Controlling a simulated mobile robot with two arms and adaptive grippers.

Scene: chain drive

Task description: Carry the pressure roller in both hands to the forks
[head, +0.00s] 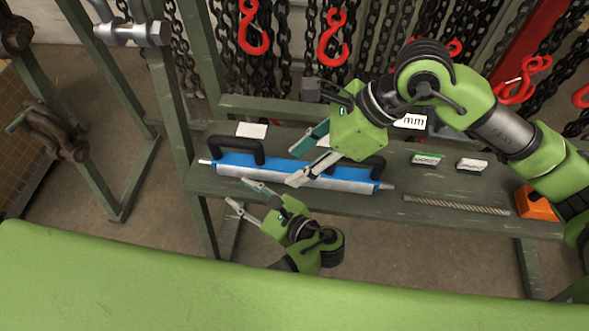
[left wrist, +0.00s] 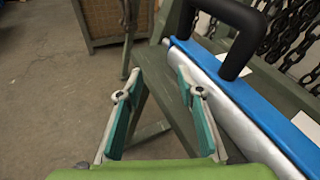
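The pressure roller (head: 228,170) lies on the green shelf, with a blue body, a white roller along its front and two black handles. Its near end and one handle (left wrist: 236,35) show at the right in the left wrist view. My left gripper (head: 238,192) is open and empty, in front of the roller's left part and apart from it. My right gripper (head: 294,167) is open above the roller's middle and hides part of it. I cannot tell whether it touches. Dark metal fittings (head: 45,130) sit on green posts at the left; I cannot tell if they are the forks.
The shelf (head: 450,190) also holds labels, a threaded rod (head: 455,205) and an orange block (head: 537,203) at the right. Chains with red hooks (head: 332,38) hang behind. Concrete floor lies open at the left between the posts.

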